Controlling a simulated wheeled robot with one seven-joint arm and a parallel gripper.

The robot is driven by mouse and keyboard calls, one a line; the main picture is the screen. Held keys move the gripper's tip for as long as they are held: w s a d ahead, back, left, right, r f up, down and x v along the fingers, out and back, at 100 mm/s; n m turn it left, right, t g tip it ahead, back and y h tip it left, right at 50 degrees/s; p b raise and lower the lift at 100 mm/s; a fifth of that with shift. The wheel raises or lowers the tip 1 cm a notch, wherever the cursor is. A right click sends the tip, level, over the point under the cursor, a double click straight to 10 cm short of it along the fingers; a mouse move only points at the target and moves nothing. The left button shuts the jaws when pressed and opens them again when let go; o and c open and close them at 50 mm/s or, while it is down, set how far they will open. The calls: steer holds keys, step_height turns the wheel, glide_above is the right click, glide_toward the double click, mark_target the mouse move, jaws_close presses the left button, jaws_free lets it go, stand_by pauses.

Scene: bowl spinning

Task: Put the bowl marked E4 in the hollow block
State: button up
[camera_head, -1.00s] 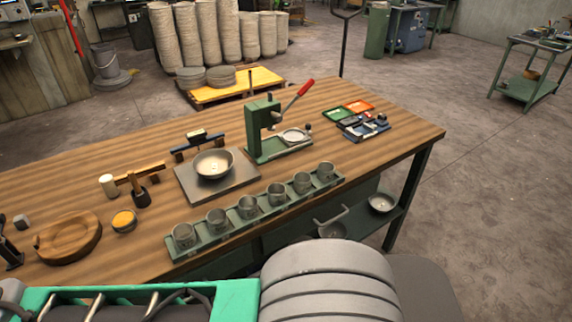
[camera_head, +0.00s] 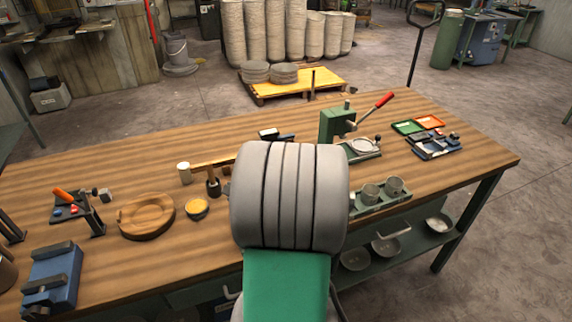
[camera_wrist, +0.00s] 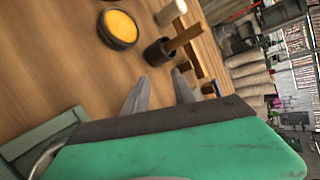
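The round wooden block with a hollow (camera_head: 146,215) lies on the bench left of my arm; its hollow looks empty. Metal bowls sit on the lower shelf: a left one (camera_head: 355,260), a middle one (camera_head: 386,246) and a right one (camera_head: 438,222). I cannot read an E4 mark on any of them. The bowl on the metal plate, visible earlier, is hidden behind my arm. In the wrist view, my gripper (camera_wrist: 160,88) has its two fingers apart with nothing between them, above the bench. In the head view my arm hides it.
A green rack with cups (camera_head: 380,196), a green press (camera_head: 337,122) and a tool tray (camera_head: 436,147) stand right of my arm. A dark pot (camera_wrist: 160,51) and yellow-filled dish (camera_wrist: 118,28) are near my gripper. A blue vise (camera_head: 53,278) stands front left.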

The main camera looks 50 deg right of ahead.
steer(key=s+d+m+h, duration=0.1)
steer(key=s+d+m, duration=0.1)
steer(key=d+m, duration=0.1)
steer(key=s+d+m+h, duration=0.2)
steer(key=d+m, duration=0.1)
steer(key=d, duration=0.2)
steer(key=s+d+r+m+t+h, duration=0.1)
steer(key=s+d+m, duration=0.1)
steer(key=d+m, duration=0.1)
steer(key=shift+s+d+m, duration=0.2)
steer(key=shift+d+m, duration=0.2)
steer(key=shift+d, duration=0.2)
steer(key=p+x, duration=0.1)
steer(key=x, duration=0.6)
steer(key=shift+w+d+f+p, duration=0.1)
steer(key=shift+d+f+p, duration=0.2)
steer(key=shift+p, duration=0.1)
jaws_close()
